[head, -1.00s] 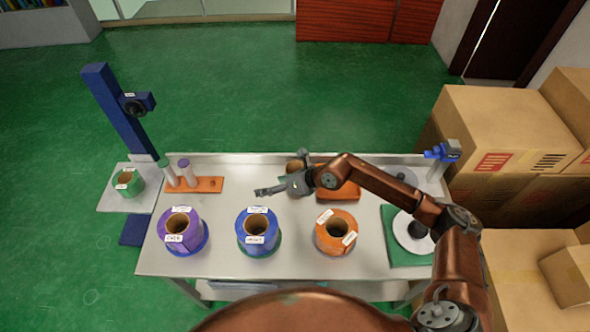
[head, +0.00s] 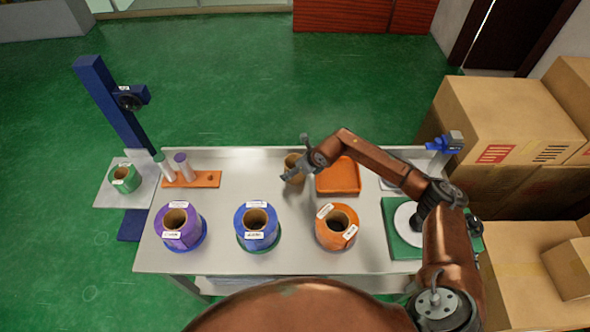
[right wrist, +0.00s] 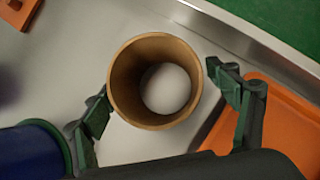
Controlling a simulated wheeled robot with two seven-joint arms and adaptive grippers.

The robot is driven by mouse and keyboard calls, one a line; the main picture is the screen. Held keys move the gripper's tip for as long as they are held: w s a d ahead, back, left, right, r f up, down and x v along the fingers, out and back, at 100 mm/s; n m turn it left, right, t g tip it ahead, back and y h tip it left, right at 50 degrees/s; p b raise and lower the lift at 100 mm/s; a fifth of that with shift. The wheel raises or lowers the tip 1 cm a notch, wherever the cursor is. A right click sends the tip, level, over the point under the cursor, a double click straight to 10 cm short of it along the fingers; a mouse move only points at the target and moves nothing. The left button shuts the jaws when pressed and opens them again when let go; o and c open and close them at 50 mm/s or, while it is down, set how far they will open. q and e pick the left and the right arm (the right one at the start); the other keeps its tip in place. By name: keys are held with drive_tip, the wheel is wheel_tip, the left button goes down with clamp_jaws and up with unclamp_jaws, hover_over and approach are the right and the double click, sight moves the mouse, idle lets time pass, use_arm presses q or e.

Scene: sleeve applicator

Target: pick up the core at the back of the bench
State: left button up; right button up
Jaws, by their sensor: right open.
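The core is a short brown cardboard tube (head: 291,161) standing upright at the back of the bench, left of the orange tray. In the right wrist view the core (right wrist: 124,84) is seen from above, its hollow inside showing the pale bench top. My right gripper (right wrist: 165,102) is open, with one dark finger on each side of the core; clear gaps show, at least on the right side. In the head view my right gripper (head: 296,174) partly covers the core. My left gripper is not in view.
The orange tray (head: 338,190) is close right of the core. Purple (head: 168,223), blue (head: 244,222) and orange (head: 327,228) rolls stand along the front. An orange peg board (head: 208,180) is at left, a green-based turntable (head: 396,245) at right. Bench between peg board and core is clear.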

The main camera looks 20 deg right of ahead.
drive_tip(key=shift+w+f, duration=0.1)
drive_tip(key=shift+f, duration=0.05)
drive_tip(key=shift+c, duration=0.7)
drive_tip(key=c, duration=1.1)
